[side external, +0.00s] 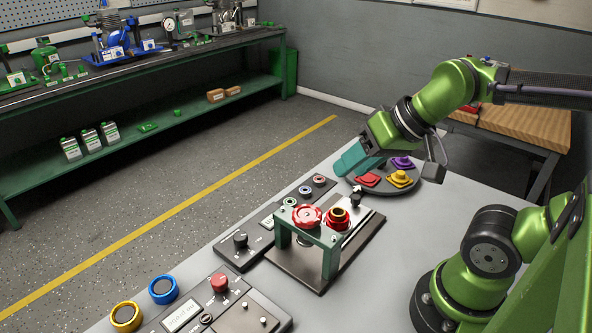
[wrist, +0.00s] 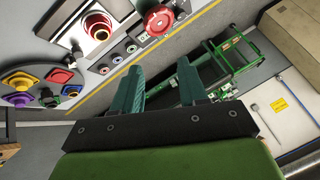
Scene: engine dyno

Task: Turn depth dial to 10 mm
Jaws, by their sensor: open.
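My gripper (side external: 349,163) is open and empty in the side view, raised near the round dark plate at the back of the grey table. Its two teal fingers also show apart in the wrist view (wrist: 160,66). A black knob (side external: 240,240) sits on a dark panel in front of the green-framed stand. A red knob (side external: 219,282) sits on a panel with a small display (side external: 183,316). A red wheel (side external: 307,215) tops the green-framed stand and shows in the wrist view (wrist: 160,18). No readable mm marking shows, so I cannot tell which is the depth dial. My gripper touches none of these.
The round plate (side external: 387,189) bears red, yellow and purple pieces. A red-and-gold ring piece (side external: 338,216) sits beside the red wheel. Blue (side external: 163,290) and yellow (side external: 126,316) rings lie at the table's left edge. The table's right-hand middle is clear.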

